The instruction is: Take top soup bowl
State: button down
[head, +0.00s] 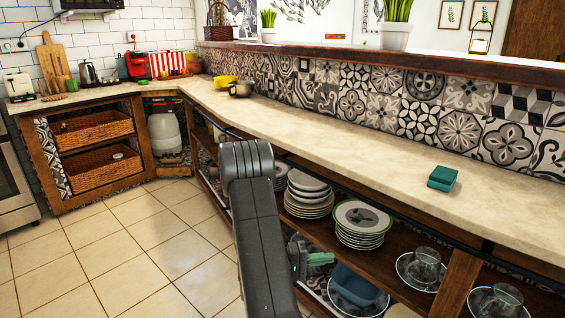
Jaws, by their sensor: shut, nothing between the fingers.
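My gripper (319,259) shows partly behind my dark arm, low in front of the open shelving. Its fingers look greenish, and it is shut and empty. A blue bowl (357,285) sits in a pale dish on the lower shelf, just right of and below my gripper. A stack of pale dishes (308,196) and a stack with a green-rimmed top dish (361,217) stand on the upper shelf, above my gripper in the picture. Which of these are soup bowls I cannot tell for sure. My arm hides part of the shelving to the left.
The wooden shelf (401,251) and the pale countertop (330,168) run along the right. Glass cups on saucers (426,265) stand at the right. A teal sponge (442,178) lies on the counter. The tiled floor (120,255) at left is clear.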

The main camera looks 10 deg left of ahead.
aim_at(302, 181)
jog(key=i+j+z, duration=0.1)
jog(key=i+j, duration=0.35)
jog(key=j, duration=0.15)
jog(key=i+j+z, duration=0.25)
jog(key=i+j, duration=0.2)
jog(key=j, duration=0.2)
jog(key=i+j, duration=0.2)
jog(key=j, duration=0.15)
jog(key=i+j+z, duration=0.15)
jog(key=j, duration=0.25)
jog(key=i+j+z, duration=0.1)
jog(key=i+j, duration=0.3)
jog(key=j, duration=0.35)
jog(key=z, duration=0.05)
